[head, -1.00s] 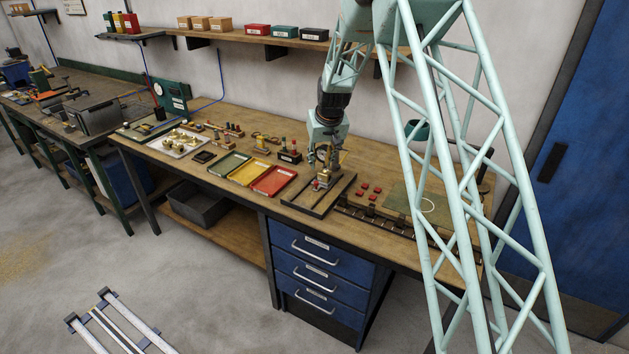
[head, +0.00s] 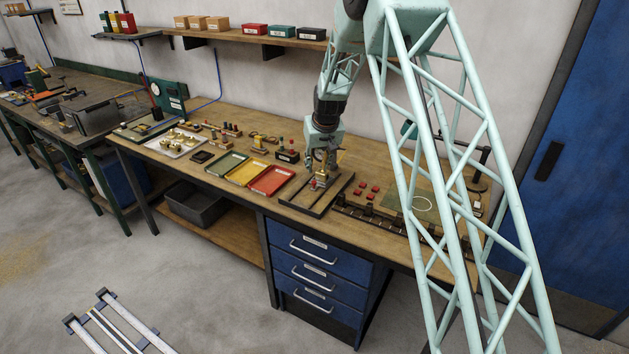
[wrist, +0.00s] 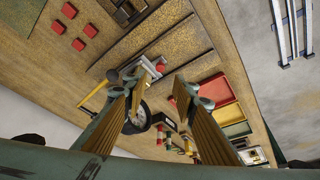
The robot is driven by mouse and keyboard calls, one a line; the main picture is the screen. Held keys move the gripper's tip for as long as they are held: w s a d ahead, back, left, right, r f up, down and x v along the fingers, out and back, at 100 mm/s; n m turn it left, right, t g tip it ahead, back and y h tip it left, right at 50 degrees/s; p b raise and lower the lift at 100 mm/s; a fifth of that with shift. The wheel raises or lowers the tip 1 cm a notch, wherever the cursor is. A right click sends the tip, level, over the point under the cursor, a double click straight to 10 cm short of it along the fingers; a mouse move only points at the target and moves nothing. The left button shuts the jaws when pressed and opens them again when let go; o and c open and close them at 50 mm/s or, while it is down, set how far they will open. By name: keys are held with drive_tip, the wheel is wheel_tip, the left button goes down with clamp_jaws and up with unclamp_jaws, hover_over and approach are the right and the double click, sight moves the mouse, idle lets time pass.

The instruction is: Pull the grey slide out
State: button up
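A small fixture with grey, brass and red parts (head: 321,181) stands on a dark-edged board (head: 300,200) on the wooden bench. In the wrist view a grey piece with a red end (wrist: 152,64) lies just beyond one fingertip; I take it for the grey slide, but it is partly hidden. My gripper (head: 320,162) is low over the fixture, and its two ribbed fingers (wrist: 160,80) stand apart with nothing seen between their tips. Whether a finger touches the fixture I cannot tell. A yellow-handled lever (wrist: 95,93) and a dark round part (wrist: 138,118) show beside the left finger.
Green, yellow and red trays (head: 270,181) lie left of the board. Several red blocks (head: 367,190) and a dark rail (head: 375,217) lie to its right. A dark stand with small bottles (head: 288,156) is behind. My lattice arm hides part of the bench's right end.

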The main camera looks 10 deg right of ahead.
sight(314, 182)
drive_tip(key=shift+p+x, duration=0.45)
drive_tip(key=shift+x, duration=4.95)
drive_tip(key=shift+s, duration=0.1)
clamp_jaws()
